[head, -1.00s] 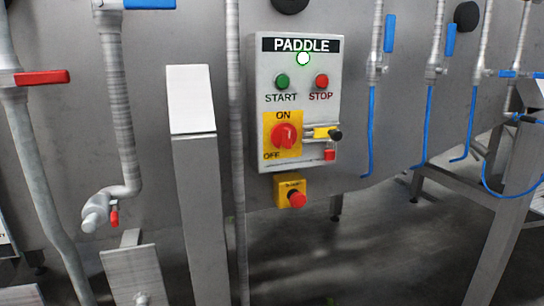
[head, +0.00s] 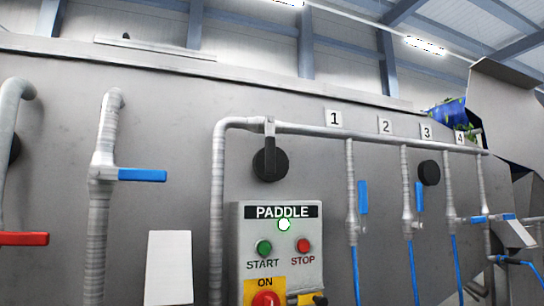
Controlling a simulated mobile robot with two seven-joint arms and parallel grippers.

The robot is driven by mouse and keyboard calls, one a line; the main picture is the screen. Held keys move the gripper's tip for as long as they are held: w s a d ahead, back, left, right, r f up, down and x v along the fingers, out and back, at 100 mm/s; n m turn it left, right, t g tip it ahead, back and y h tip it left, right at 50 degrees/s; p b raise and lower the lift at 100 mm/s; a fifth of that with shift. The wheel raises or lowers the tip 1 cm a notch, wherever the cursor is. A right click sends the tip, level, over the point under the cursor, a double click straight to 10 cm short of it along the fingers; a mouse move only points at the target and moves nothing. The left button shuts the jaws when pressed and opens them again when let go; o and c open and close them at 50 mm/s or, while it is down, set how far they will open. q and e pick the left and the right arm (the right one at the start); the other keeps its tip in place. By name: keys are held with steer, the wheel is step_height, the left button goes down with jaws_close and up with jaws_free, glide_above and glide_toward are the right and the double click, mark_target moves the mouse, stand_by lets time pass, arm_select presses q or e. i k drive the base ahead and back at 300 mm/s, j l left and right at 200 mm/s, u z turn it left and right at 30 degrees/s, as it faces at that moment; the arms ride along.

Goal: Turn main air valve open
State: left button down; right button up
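No valve carries a label I can read as main air. A pipe (head: 217,190) rises left of the PADDLE panel and bends right into a horizontal header (head: 310,131). A grey fitting or lever (head: 269,136) hangs down from the header near the bend, in front of a round black disc (head: 270,165). Under the number signs, blue handles (head: 363,197) and (head: 420,196) stand upright along their drop pipes. Another blue handle (head: 479,219) lies crosswise. At left, a blue handle (head: 142,175) and a red handle (head: 22,239) point sideways. Neither gripper is in view.
The PADDLE panel (head: 240,235) has a green START button (head: 264,248), a red STOP button (head: 303,246) and a red ON switch (head: 265,299), cut off below. Number signs 1 (head: 334,118) to 4 line the header. Blue hoses (head: 415,270) hang below.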

mark_target(270, 138)
steer(key=l+u, duration=0.1)
steer(key=u, duration=0.25)
steer(key=l+u, duration=0.1)
steer(key=u, duration=0.25)
steer(key=i+l+u, duration=0.1)
steer(key=u, duration=0.25)
steer(key=l+u, duration=0.55)
steer(key=l, duration=0.15)
steer(key=l+u, duration=0.1)
steer(key=l, duration=0.3)
steer(key=k+l+u, duration=0.1)
steer(key=l, duration=0.3)
